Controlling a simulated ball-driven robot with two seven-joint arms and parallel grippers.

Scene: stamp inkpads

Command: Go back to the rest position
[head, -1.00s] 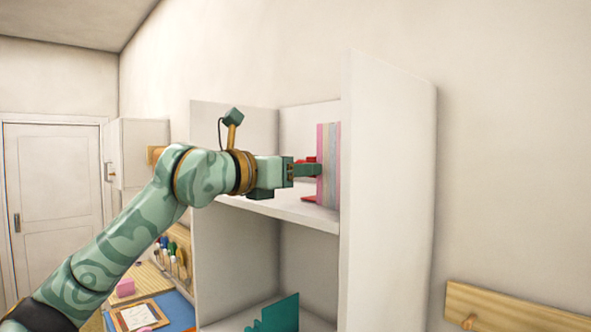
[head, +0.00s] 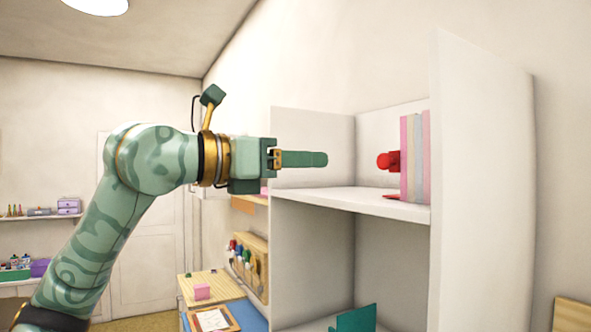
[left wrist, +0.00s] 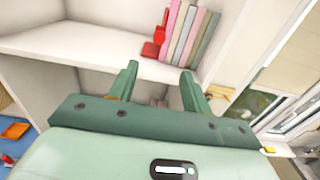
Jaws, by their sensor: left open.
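My left gripper (head: 318,159) points to the right in the head view, in front of the white shelf unit's upper compartment. In the left wrist view its two fingers (left wrist: 160,84) are spread apart with nothing between them. A red object (head: 388,160) with a rounded end sits on the upper shelf (head: 350,196), against the pastel books (head: 414,158). It also shows in the left wrist view (left wrist: 160,35), upright beside the books and clear of the fingers. My right gripper is in neither view.
A teal piece (head: 356,319) stands in the lower compartment. Below my arm is a low surface with a pink block (head: 202,291) and a framed sheet (head: 212,320). A side shelf (head: 40,217) with small items is at far left. A wooden rail (head: 573,314) is at lower right.

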